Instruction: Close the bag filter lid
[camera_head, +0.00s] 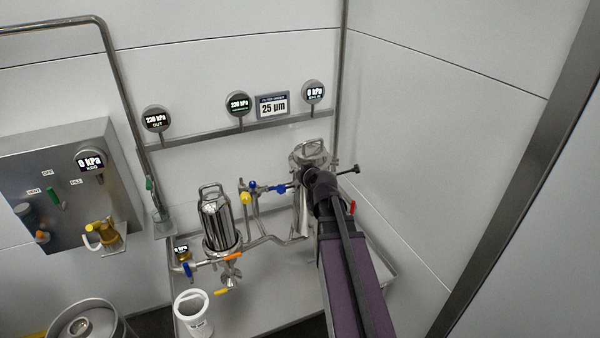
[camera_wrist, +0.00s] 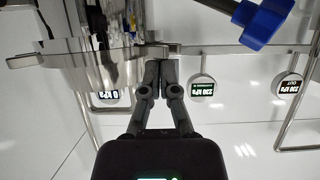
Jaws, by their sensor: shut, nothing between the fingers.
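The bag filter is the steel vessel (camera_head: 303,212) at the back right in the head view, partly hidden by my arm. Its round steel lid (camera_head: 309,152) shows at the top, above my wrist. I cannot tell whether the lid is fully seated. In the wrist view the shiny steel vessel (camera_wrist: 88,62) with a flat rim fills the upper left. My gripper (camera_wrist: 155,64) is shut and empty, its fingertips close beside the steel rim. I cannot tell whether they touch it. In the head view my arm hides the fingertips.
A black knob on a rod (camera_head: 355,169) sticks out right of the filter. A blue knob (camera_wrist: 258,22) is near the gripper at upper right. Left stand pipes with coloured valves (camera_head: 262,188), a second steel housing (camera_head: 217,222) and a white bucket (camera_head: 194,312). Gauges (camera_head: 239,104) line the wall.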

